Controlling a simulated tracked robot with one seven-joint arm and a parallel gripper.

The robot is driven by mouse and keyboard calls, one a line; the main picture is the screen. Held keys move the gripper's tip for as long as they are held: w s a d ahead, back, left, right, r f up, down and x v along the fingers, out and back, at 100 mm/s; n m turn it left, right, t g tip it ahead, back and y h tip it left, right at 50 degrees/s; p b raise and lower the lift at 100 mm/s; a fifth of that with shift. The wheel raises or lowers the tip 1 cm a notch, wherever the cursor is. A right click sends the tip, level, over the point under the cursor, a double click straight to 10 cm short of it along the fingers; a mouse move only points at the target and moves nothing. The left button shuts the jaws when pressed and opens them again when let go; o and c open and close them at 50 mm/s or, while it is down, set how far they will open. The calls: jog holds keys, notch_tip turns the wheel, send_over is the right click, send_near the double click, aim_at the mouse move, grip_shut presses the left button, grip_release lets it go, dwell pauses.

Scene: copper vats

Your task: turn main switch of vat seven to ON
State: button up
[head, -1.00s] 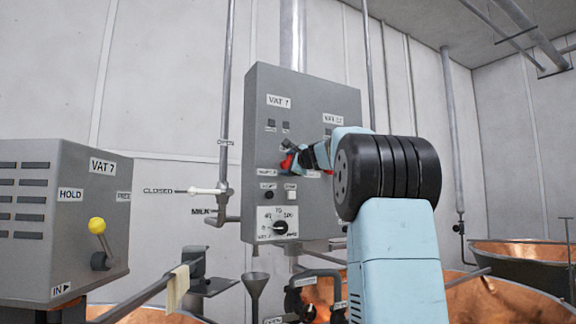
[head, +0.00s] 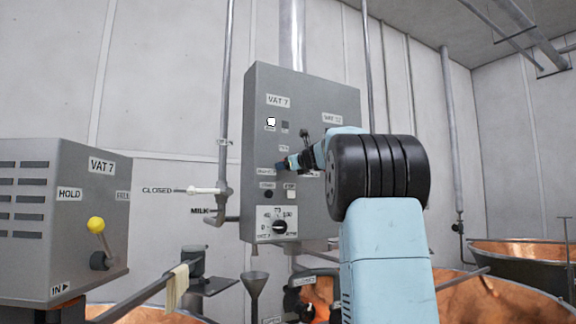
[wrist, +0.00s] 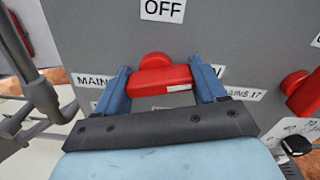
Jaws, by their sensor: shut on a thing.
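The grey control panel (head: 350,100) with the VAT 7 label stands ahead. In the wrist view the red main switch (wrist: 165,80) lies between the two blue fingers of my gripper (wrist: 165,73), which is shut on it. Its handle lies crosswise, with a white mark at its right end. The OFF label (wrist: 163,9) is above it, and a partly covered label ending in N (wrist: 219,71) is at its right. In the head view my gripper (head: 283,165) hides the switch. A lamp (head: 271,122) under the VAT 7 label is lit white.
A second red switch (wrist: 296,84) sits close to the right of my gripper. A dial (head: 279,227) is lower on the panel. A milk pipe (head: 225,120) runs at the panel's left. A grey VAT 7 box (head: 75,240) with a yellow-knobbed lever stands at the left.

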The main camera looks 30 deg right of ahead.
jog(key=shift+w+f+m, duration=0.1)
jog(key=shift+f+m, duration=0.15)
jog(key=shift+m, duration=0.55)
jog(key=shift+w+f+m, duration=0.1)
jog(key=shift+f+m, duration=0.1)
jog(key=shift+m, duration=0.6)
jog(key=o, duration=0.8)
jog(key=shift+s, duration=0.1)
jog(key=shift+o, duration=0.9)
jog(key=shift+d, duration=0.1)
jog(key=shift+o, duration=0.3)
jog(key=shift+r, duration=0.2)
